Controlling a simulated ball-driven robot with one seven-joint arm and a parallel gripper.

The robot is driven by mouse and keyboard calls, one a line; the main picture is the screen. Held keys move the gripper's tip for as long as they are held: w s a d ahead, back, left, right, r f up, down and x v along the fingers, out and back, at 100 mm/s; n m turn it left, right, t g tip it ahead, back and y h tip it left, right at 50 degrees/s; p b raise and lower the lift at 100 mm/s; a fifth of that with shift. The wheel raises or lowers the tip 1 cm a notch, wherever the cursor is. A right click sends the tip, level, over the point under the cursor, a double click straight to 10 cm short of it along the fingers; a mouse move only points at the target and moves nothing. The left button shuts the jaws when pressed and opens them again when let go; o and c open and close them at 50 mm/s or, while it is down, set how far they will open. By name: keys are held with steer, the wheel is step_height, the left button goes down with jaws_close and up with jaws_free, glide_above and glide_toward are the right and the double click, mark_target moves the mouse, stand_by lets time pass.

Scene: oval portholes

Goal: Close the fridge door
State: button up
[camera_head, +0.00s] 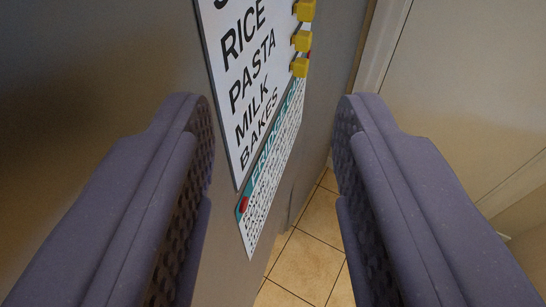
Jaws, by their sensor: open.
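The fridge door (184,60) fills the left and middle of the view as a grey surface seen at a steep angle. It carries a white list (252,95) reading "RICE PASTA MILK BAKES" and a teal-headed sheet (260,195) below it. My gripper (272,112) is open, with one purple finger on each side of the view and nothing held between them. The left finger covers part of the grey surface. I cannot tell whether either finger touches the door. The door's handle and the fridge's inside are not visible.
Several yellow magnets (301,41) sit along the list's right edge, and a red magnet (243,205) holds the lower sheet. Tan floor tiles (306,245) show below, between the fingers. A pale panel or wall (465,80) stands at the right.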

steer(key=c, duration=0.7)
steer(key=shift+w+f, duration=0.1)
steer(key=shift+f, duration=0.05)
jaws_close()
steer(key=w+d+f+m+g+y+p, duration=0.1)
steer(key=w+d+f+m+g+p, duration=0.2)
steer(key=f, duration=0.6)
steer(key=d+f+m+g+y+p, duration=0.15)
steer(key=f+g, duration=0.25)
steer(key=f, duration=0.4)
steer(key=w+d+f+m+g+p, duration=0.2)
steer(key=d+f+m+g+p, duration=0.15)
steer(key=f, duration=0.55)
steer(key=s+d+f+m+y+p, duration=0.2)
steer(key=s+f+m+y+p, duration=0.6)
steer(key=s+m+y, duration=0.55)
steer(key=w+a+y+b, duration=0.1)
steer(key=w+a+b, duration=0.4)
steer(key=a, duration=0.8)
steer(key=shift+w+a+f+t, duration=0.3)
steer(key=shift+w+f+t, duration=0.05)
steer(key=shift+w, duration=0.15)
